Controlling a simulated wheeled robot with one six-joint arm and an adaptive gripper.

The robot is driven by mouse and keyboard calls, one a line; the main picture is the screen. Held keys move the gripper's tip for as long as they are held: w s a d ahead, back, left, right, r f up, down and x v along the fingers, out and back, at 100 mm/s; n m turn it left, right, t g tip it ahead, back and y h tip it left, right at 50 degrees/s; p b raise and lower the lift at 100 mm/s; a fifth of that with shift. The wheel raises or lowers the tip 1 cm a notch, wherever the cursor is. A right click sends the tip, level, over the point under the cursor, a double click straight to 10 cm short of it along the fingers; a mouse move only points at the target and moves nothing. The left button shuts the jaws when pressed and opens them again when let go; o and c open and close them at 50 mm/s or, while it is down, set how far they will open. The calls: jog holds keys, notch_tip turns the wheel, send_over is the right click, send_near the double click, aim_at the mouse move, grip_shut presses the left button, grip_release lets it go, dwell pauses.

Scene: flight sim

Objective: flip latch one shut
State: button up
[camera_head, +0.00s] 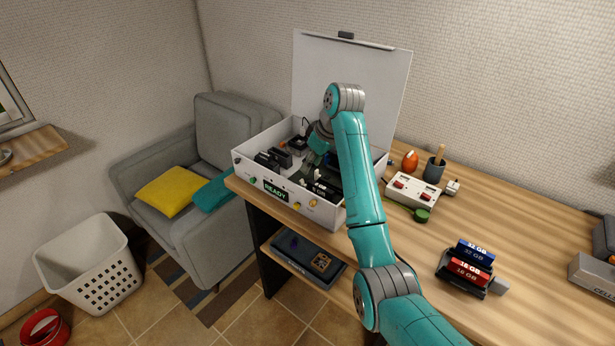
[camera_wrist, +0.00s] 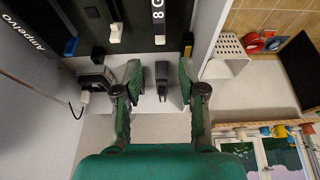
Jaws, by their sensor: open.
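An open white case (camera_head: 240,163) stands on the desk, its lid (camera_head: 310,75) raised at the back. My gripper (camera_head: 311,158) reaches down into it. In the wrist view my gripper (camera_wrist: 160,68) is open, with a small dark upright part (camera_wrist: 162,80) between the fingers; contact cannot be told. A white lever (camera_wrist: 115,33) stands on the black board (camera_wrist: 135,40) above the left finger. Another pale lever (camera_wrist: 158,12) is beside the "8 G" label, cut by the top edge. I see no number marking latch one. My arm hides part of the case in the head view.
A black plug with a cable (camera_wrist: 97,79) is left of the fingers. A green READY display (camera_head: 275,192) is on the case front. A red-and-white switch box (camera_head: 411,190) and a memory-module holder (camera_head: 462,283) are on the desk to the right.

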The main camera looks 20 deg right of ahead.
aim_at(302, 180)
jog(key=x, duration=1)
jog(key=shift+w+f, duration=0.1)
jog(key=shift+f, duration=0.2)
grip_shut()
